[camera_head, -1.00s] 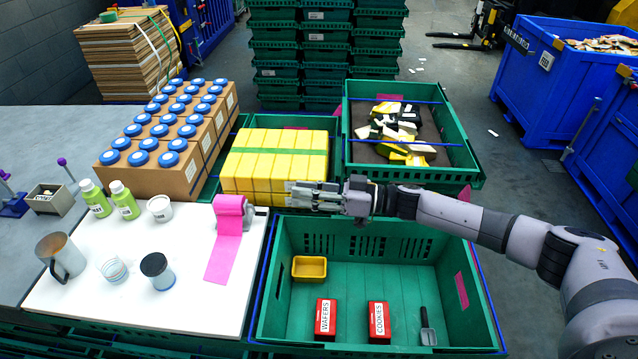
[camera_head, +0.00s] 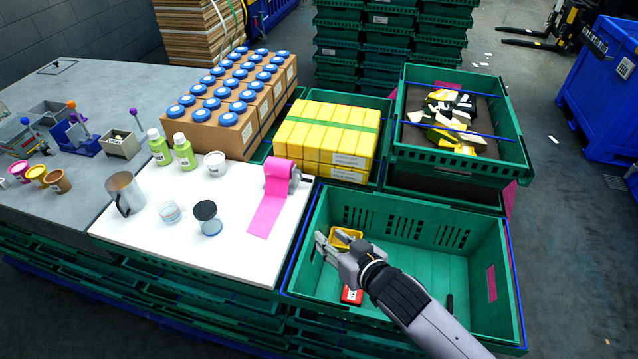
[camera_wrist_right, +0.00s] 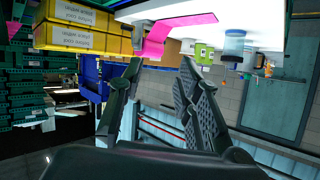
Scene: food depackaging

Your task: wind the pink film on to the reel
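The pink film (camera_head: 268,208) hangs from the reel (camera_head: 296,180) at the right edge of the white board, and its loose tail lies flat on the board toward the front. Film is also wound on top of the reel. The film shows in the right wrist view (camera_wrist_right: 160,38), beyond the fingertips. My right gripper (camera_head: 322,243) is in front and to the right of the film, above the left part of the green crate, apart from film and reel. Its two fingers stand apart and empty in the right wrist view (camera_wrist_right: 163,85). My left gripper is not in view.
The green crate (camera_head: 455,230) holds a yellow tray (camera_head: 347,238) and a red box (camera_head: 351,295), both partly hidden by my right arm. Yellow boxes (camera_head: 322,140) stand behind the reel. A dark-lidded jar (camera_head: 207,216) and a glass (camera_head: 169,212) stand left of the film.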

